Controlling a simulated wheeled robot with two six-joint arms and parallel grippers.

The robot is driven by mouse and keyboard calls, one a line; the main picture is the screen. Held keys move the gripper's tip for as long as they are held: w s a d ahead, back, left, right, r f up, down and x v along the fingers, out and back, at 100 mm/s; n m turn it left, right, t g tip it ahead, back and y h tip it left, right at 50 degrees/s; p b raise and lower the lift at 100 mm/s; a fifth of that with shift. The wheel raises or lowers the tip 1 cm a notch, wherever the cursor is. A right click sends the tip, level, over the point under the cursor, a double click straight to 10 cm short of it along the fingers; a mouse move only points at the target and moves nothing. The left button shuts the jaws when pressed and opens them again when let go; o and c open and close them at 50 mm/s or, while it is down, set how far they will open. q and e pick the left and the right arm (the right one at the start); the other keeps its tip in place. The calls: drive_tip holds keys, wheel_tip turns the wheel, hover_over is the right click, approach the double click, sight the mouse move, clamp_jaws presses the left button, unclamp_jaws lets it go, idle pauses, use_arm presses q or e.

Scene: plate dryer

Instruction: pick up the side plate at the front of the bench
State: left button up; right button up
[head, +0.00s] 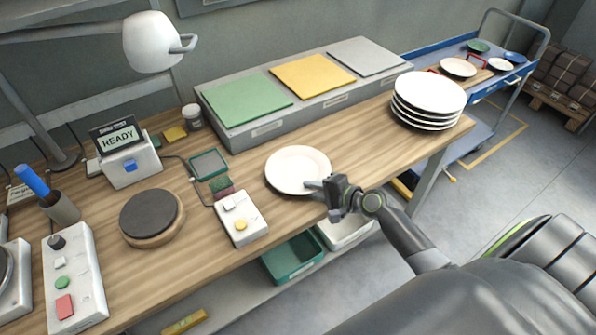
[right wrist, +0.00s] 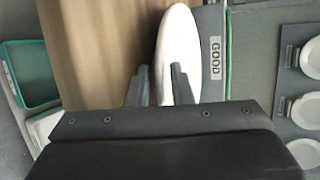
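The white side plate (head: 297,165) lies at the front of the wooden bench, its near rim close to the front edge. It also shows nearly edge-on in the right wrist view (right wrist: 178,40). My right gripper (head: 316,186) is at the plate's near right rim. In the right wrist view its fingers (right wrist: 158,82) are apart, one in front of the plate's face and the other just past its rim on the wood side. I cannot tell whether either finger touches the plate. My left gripper is not in view.
A stack of white plates (head: 428,98) stands at the bench's right end. Behind the side plate is a long grey block (head: 290,112) with green, yellow and grey pads. A white control box (head: 240,218) sits close at left. Green and white bins (head: 293,258) are below the front edge.

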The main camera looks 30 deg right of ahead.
clamp_jaws()
idle(0.3)
